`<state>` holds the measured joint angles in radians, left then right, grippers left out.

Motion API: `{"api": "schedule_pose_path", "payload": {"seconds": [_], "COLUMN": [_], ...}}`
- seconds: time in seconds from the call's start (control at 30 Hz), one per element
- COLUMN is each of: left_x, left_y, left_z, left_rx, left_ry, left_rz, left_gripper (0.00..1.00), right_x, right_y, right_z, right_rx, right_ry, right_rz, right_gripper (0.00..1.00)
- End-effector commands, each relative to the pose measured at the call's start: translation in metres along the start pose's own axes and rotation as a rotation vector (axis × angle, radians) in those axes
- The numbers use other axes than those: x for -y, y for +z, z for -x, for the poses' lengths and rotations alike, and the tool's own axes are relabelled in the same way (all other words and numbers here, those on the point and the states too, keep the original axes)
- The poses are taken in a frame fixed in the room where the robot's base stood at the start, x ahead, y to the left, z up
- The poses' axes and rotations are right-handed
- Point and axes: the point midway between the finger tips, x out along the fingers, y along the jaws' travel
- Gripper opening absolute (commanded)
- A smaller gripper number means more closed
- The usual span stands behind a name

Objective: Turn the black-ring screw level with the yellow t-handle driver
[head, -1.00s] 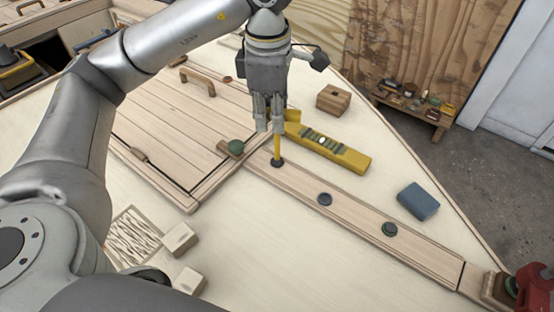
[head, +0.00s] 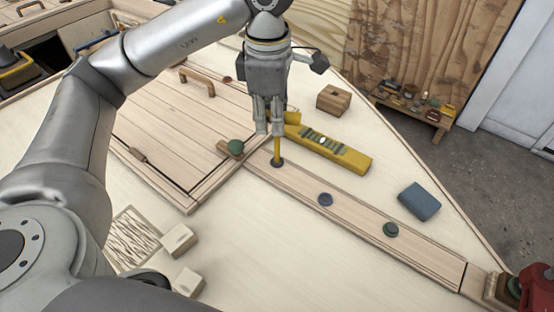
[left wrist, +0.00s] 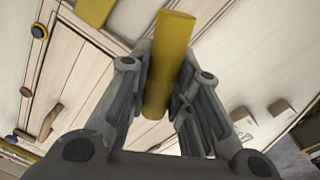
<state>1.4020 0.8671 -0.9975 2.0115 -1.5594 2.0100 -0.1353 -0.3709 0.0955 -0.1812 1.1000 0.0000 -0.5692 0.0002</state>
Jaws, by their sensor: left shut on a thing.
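My left gripper (head: 269,122) points down over the near plank and is shut on the yellow t-handle driver (head: 278,148). The driver stands about upright, its lower end at the black-ring screw (head: 277,163) at the plank's far left end. The fingers hide the driver's upper part, and the screw's slot and tilt are too small to tell. In the left wrist view the yellow driver (left wrist: 170,60) lies between the two fingers. My right gripper is not in view.
On the plank (head: 430,262) are a blue-dark ring screw (head: 325,199) and a green ring screw (head: 390,230). A blue block (head: 418,201), a wooden block (head: 333,98) and a green knob (head: 236,147) are nearby.

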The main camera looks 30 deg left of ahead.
Motion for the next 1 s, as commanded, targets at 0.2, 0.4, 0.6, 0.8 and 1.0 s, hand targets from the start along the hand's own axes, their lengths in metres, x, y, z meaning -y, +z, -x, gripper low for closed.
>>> {"api": "schedule_pose_path", "payload": {"seconds": [0.2, 0.4, 0.6, 0.8, 1.0], "left_x": [0.0, -0.001, -0.004, -0.004, -0.004], "left_y": [0.0, 0.0, 0.0, 0.0, 0.0], "left_z": [-0.001, -0.003, -0.003, -0.003, -0.003], "left_rx": [0.0, 0.011, 0.025, 0.028, 0.028], "left_ry": [0.0, -0.001, 0.0, -0.001, -0.003], "left_rz": [-0.001, -0.137, -0.342, -0.402, -0.406], "left_gripper": [0.0, 0.0, 0.0, 0.0, 0.0], "right_x": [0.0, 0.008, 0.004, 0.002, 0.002], "right_y": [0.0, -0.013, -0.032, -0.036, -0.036], "right_z": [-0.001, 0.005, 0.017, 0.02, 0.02], "right_rx": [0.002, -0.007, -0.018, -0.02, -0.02], "right_ry": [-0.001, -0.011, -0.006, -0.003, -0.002], "right_rz": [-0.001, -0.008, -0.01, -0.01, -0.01], "right_gripper": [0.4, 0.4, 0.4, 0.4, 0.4]}}
